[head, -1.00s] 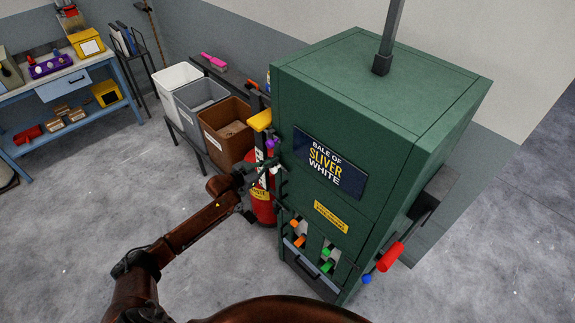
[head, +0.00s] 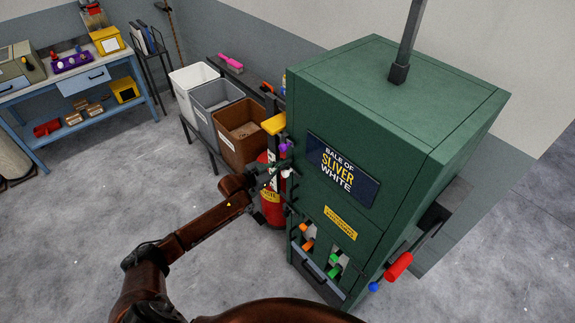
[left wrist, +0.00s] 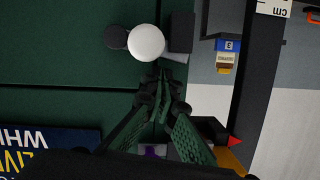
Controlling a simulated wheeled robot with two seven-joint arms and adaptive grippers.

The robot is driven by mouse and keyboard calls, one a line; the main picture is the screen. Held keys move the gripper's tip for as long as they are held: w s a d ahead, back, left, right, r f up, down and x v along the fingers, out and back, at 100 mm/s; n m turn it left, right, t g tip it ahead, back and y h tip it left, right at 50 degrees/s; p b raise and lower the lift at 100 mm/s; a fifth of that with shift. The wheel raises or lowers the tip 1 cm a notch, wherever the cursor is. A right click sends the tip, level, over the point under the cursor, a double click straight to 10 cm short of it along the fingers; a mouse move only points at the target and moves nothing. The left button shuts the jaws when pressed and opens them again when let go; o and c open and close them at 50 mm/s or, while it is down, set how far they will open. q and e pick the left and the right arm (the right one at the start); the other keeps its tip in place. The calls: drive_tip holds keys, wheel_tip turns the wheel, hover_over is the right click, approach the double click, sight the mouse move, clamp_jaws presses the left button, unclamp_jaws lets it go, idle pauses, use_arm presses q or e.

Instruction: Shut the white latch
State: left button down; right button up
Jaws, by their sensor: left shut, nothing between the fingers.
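The white latch has a round white knob (left wrist: 146,42) on a dark mount on the green machine, seen in the left wrist view. In the head view the white knob (head: 286,172) is small and partly lost among dark parts at the machine's left front edge. My left gripper (left wrist: 160,86) is shut and empty, its fingertips close to the white knob, just below it in the wrist picture. I cannot tell whether they touch it. The left gripper (head: 273,171) also shows in the head view. A purple knob (head: 284,148) sits above the white one. My right gripper is out of view.
The green machine (head: 390,110) has orange and green handles low on its front and a red handle (head: 398,266) at the right. A red extinguisher (head: 271,205), a yellow block (head: 274,124) and several bins stand close left. The floor at left is clear.

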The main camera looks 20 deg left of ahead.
sight(293, 155)
use_arm(q)
drive_tip(key=r, duration=0.1)
drive_tip(key=r+p, duration=0.2)
drive_tip(key=shift+s+d+r, duration=0.1)
drive_tip(key=shift+s+d, duration=0.05)
drive_tip(key=shift+d, duration=0.1)
drive_tip(key=b+v, duration=0.2)
drive_tip(key=v, duration=0.8)
drive_tip(key=shift+f, duration=0.3)
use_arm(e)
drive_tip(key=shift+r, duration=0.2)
